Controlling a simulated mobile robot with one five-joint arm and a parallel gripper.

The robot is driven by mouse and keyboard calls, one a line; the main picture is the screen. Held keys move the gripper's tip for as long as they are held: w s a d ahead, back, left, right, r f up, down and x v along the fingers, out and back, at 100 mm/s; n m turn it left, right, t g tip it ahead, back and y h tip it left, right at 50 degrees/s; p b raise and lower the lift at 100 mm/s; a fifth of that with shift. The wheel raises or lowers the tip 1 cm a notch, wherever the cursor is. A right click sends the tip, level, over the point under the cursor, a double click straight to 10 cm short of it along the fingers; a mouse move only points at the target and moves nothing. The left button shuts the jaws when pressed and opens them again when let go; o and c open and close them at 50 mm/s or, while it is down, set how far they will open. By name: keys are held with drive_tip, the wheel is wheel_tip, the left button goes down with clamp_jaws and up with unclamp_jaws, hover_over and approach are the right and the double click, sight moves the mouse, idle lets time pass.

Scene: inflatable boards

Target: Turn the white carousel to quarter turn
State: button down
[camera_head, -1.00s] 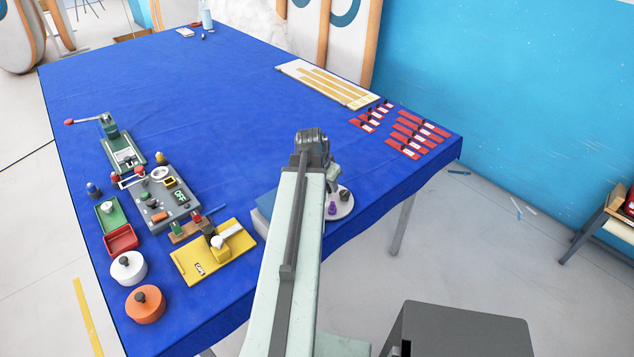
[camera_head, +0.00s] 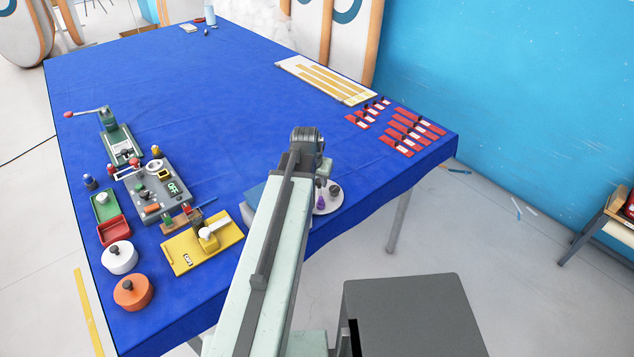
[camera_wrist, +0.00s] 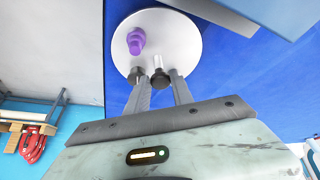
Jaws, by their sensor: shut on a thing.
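The white carousel (camera_head: 330,207) is a round disc at the table's near edge, partly hidden behind my arm in the head view. It also shows in the wrist view (camera_wrist: 185,38). A purple piece (camera_wrist: 136,41) stands on it, and a dark-topped knob (camera_wrist: 136,76) is near its rim. My gripper (camera_wrist: 161,82) is at the disc's rim, its fingers closed around a pale post with a black end (camera_wrist: 159,76). The fingertips are hidden behind my arm in the head view.
A blue-grey block (camera_head: 254,195) stands close to the carousel. A yellow fixture (camera_head: 203,244), a grey panel (camera_head: 158,186) and lidded pots (camera_head: 120,257) are to the left. Red labelled pieces (camera_head: 412,132) lie at the right corner. The table's middle is clear.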

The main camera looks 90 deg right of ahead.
drive_tip(key=shift+s+d+r, duration=0.1)
drive_tip(key=shift+s+d, duration=0.05)
drive_tip(key=shift+d, duration=0.15)
idle(0.6)
drive_tip(key=c, duration=1.1)
unclamp_jaws()
drive_tip(key=shift+d, duration=0.1)
drive_tip(key=shift+s, duration=0.1)
drive_tip(key=p+v, duration=0.7)
drive_tip(key=shift+a+r, duration=0.25)
drive_tip(key=shift+a, duration=0.05)
